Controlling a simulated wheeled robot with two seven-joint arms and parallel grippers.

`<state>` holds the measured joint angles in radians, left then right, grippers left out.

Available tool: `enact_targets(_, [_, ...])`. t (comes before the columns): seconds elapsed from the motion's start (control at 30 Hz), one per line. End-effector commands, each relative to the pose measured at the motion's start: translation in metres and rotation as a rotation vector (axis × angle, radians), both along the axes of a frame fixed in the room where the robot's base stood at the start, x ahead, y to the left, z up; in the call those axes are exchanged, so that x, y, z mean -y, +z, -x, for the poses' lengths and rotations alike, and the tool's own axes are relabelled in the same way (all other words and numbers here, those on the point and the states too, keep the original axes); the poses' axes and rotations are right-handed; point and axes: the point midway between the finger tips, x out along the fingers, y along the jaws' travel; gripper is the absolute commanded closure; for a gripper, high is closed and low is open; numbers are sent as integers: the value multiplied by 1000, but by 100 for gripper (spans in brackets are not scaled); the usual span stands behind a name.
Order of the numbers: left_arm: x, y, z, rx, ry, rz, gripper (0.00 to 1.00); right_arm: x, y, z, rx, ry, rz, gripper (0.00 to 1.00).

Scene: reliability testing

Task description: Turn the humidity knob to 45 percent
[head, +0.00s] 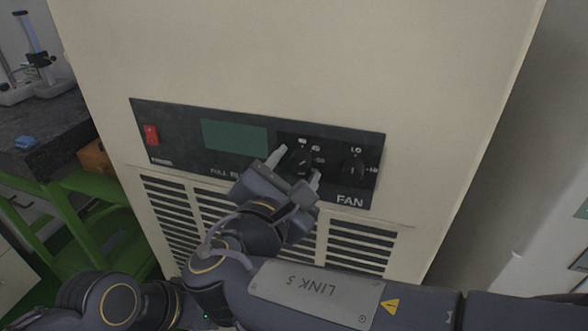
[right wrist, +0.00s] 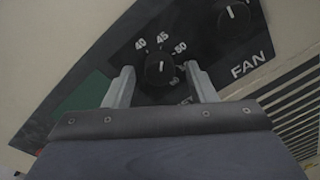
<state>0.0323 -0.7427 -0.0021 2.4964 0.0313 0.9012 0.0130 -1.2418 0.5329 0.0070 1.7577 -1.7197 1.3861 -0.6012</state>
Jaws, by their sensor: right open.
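The humidity knob (right wrist: 159,68) is a round black knob on the dark control panel (head: 180,121), with white numbers 40, 45 and 50 around its upper side. A short white mark on it points up, roughly toward 45 in the right wrist view; its exact reading is hard to tell. In the head view the knob (head: 300,159) is partly hidden by my gripper. My right gripper (head: 298,164) is open, with one finger on each side of the knob. In the right wrist view the fingers (right wrist: 159,72) flank it; contact is unclear. My left gripper is out of view.
A fan knob (head: 353,170) sits right of the humidity knob. A green screen (head: 235,136) and a red switch (head: 151,134) are on the panel's left. Vent slats (head: 360,245) lie below. A dark bench (head: 45,130) on a green frame stands at left.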

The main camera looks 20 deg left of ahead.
Motion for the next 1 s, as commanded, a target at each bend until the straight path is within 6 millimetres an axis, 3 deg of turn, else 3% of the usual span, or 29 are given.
enact_targets(0.23, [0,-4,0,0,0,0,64,-1,0,11,2,2,-2,49])
enact_targets(0.63, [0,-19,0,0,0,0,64,-6,2,71,0,2,-2,49])
enact_targets(1.0, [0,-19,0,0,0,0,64,-6,4,78,0,0,0,49])
